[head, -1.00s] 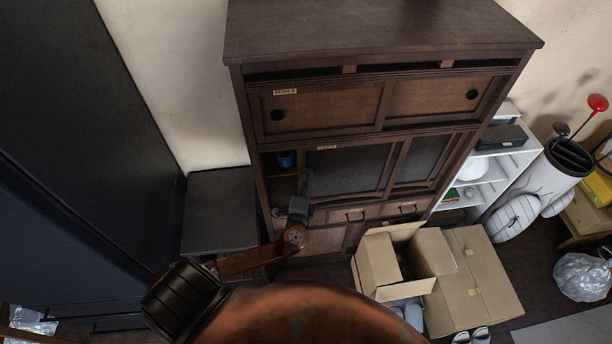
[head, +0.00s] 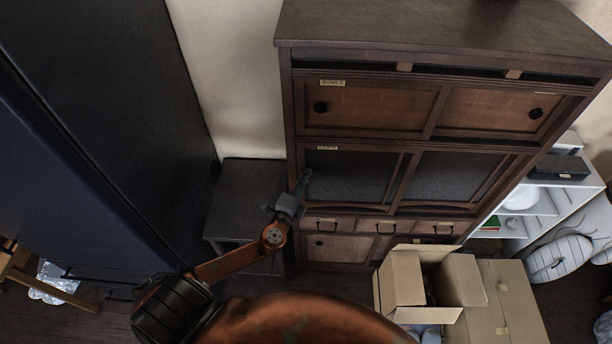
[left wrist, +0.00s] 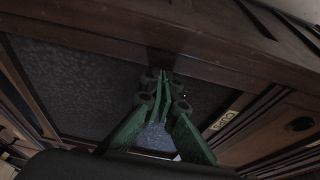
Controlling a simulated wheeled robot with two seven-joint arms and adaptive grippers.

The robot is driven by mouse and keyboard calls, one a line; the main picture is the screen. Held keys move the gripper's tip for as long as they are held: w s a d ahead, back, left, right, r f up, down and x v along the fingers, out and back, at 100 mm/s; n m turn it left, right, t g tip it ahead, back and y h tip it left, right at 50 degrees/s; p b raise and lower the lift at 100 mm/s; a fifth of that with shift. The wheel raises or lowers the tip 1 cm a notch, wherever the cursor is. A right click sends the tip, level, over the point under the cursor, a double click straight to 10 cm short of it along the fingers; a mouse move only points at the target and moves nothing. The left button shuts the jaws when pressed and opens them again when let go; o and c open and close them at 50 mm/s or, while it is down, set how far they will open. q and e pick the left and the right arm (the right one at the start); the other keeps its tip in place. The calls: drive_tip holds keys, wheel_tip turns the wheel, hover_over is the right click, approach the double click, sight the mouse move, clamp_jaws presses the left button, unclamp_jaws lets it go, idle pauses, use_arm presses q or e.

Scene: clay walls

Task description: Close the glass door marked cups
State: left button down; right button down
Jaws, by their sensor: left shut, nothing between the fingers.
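The dark wooden cabinet (head: 292,110) has two sliding glass doors in its middle tier. The glass door marked cups (head: 355,178) is the left one, under a small pale cups label (head: 327,148). It reaches the cabinet's left post, and I see no open gap there, though my gripper covers part of that edge. My left gripper (head: 306,178) is at the door's left side, shut and empty. In the left wrist view the green fingers (left wrist: 165,82) are together in front of the dark glass (left wrist: 80,90), beside the cups label (left wrist: 223,121). I cannot tell whether they touch the door. My right gripper is not in view.
A wooden door marked bowls (head: 375,105) is above, and small drawers (head: 385,227) are below. An open cardboard box (head: 405,290) stands on the floor before the cabinet. A low dark cabinet (head: 245,190) is at the left. White shelves (head: 530,205) are at the right.

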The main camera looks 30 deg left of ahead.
sight(321, 170)
use_arm(q)
drive_tip(key=shift+a, duration=0.35)
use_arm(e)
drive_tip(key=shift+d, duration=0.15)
